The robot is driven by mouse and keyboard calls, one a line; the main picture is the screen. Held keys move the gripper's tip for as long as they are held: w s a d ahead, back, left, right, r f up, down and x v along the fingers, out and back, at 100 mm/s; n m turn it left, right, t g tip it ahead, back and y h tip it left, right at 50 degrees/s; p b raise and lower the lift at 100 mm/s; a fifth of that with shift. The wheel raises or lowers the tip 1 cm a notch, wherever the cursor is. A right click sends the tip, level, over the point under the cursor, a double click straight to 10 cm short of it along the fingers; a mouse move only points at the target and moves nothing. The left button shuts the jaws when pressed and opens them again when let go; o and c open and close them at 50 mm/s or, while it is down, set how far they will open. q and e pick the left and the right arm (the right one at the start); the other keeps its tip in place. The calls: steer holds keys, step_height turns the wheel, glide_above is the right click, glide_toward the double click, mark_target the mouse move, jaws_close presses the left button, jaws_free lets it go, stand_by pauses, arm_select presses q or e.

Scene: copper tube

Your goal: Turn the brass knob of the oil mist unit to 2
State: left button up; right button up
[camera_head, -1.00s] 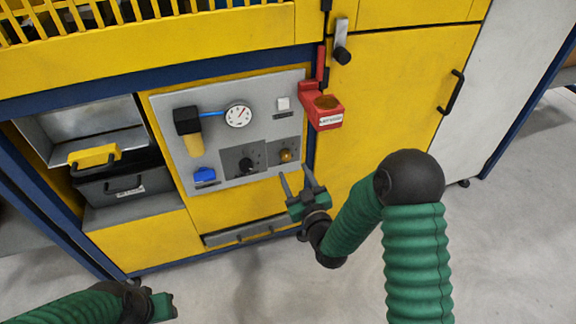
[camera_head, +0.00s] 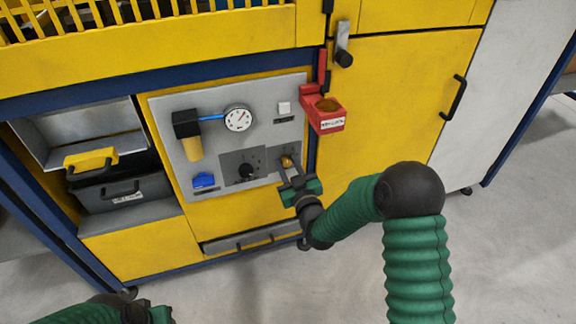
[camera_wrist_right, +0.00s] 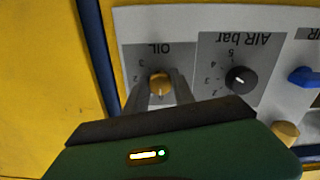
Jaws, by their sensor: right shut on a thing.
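The brass knob (camera_head: 287,161) sits at the lower right of the grey panel (camera_head: 258,100). In the right wrist view the brass knob (camera_wrist_right: 160,84) is under the label OIL, and the picture of the panel is upside down. A 3 shows beside it; its other marks are mostly hidden by the fingers. My right gripper (camera_head: 291,170) has its fingers on either side of the knob and is shut on it; it also shows in the right wrist view (camera_wrist_right: 161,92). My left gripper (camera_head: 160,314) is at the bottom left, far from the panel, and its jaws are unclear.
A black AIR bar knob (camera_head: 245,170) is left of the brass knob. A blue valve (camera_head: 204,181), a gauge (camera_head: 239,118) and a yellow filter bowl (camera_head: 193,148) are also on the panel. A red holder (camera_head: 323,112) juts out at the upper right, close to my right gripper.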

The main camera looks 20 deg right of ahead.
jaws_close()
steer(key=m+p, duration=0.2)
steer(key=m, duration=0.2)
steer(key=m+p, duration=0.2)
steer(key=m, duration=0.3)
steer(key=m+p, duration=0.2)
steer(key=m, duration=0.3)
steer(key=shift+m+p, duration=0.75)
steer(key=shift+m, duration=1.15)
steer(key=shift+f, duration=0.1)
steer(key=o, duration=1)
jaws_free()
steer(key=shift+d, duration=0.1)
steer(key=shift+o, duration=0.3)
